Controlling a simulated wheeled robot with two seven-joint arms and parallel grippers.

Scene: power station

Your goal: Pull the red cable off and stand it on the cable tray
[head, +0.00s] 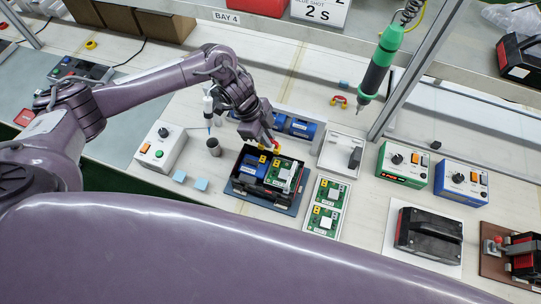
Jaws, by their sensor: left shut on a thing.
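My left gripper (271,142) reaches in from the left and points down over the back of an open black device. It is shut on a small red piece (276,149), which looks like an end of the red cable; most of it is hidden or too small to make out. The black device (237,176) holds a blue block (252,166) and a green circuit board (284,175), and sits on a blue-grey mat (262,201). A white tray (329,162) with a dark piece lies to the right; I cannot tell if it is the cable tray. My right gripper is not in view.
Blue cylinders (300,128) lie just behind the device. A green-topped screwdriver (379,66) hangs above the bench at the right.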

